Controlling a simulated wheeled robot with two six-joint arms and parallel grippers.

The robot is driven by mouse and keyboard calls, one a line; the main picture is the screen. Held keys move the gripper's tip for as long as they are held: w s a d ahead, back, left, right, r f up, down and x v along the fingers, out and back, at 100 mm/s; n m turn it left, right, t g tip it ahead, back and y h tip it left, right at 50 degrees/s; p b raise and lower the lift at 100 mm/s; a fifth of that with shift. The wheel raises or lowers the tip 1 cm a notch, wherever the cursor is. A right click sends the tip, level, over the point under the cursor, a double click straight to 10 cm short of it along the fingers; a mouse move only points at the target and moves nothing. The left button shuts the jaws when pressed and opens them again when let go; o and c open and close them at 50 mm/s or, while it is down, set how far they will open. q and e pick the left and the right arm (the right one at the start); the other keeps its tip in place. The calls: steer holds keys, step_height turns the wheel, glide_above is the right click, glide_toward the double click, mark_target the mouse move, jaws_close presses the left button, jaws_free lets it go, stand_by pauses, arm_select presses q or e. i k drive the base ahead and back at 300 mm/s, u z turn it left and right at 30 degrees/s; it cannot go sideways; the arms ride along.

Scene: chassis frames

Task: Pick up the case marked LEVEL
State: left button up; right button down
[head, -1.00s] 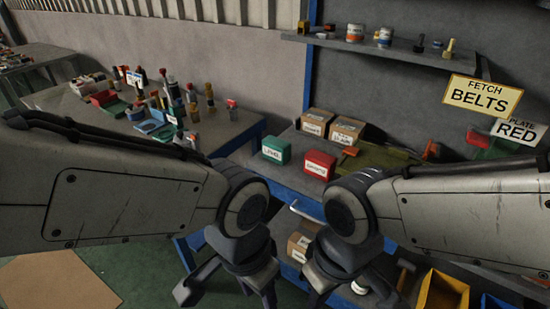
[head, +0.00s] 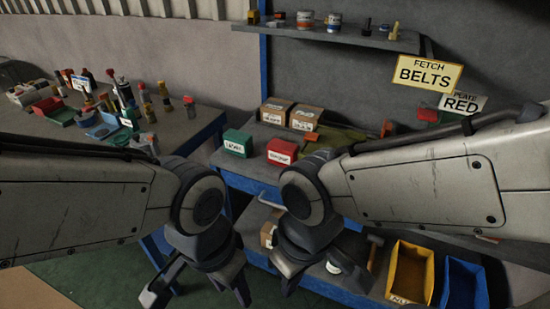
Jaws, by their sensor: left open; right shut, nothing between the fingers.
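The green case (head: 237,143) with a white label that seems to read LEVEL stands on the blue-edged workbench, left of a red case (head: 282,151). My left gripper (head: 197,288) is open and empty, low in the head view, in front of and below the bench top. My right gripper (head: 289,284) is shut and holds nothing. It is also low, in front of the bench. Neither gripper touches the green case. My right forearm hides part of the bench top.
Two cardboard boxes (head: 291,115) stand behind the cases. A side table (head: 184,143) with bottles and trays is at left. A yellow bin (head: 410,273) and a blue bin (head: 464,285) sit low at right. A wall shelf (head: 350,41) holds cans.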

mark_target(239, 143)
steer(key=z, duration=0.1)
steer(key=k, duration=0.45)
steer(key=u, duration=0.9)
steer(key=i, duration=1.5)
steer(key=z, duration=0.7)
steer(key=i, duration=0.6)
steer(key=z, duration=0.5)
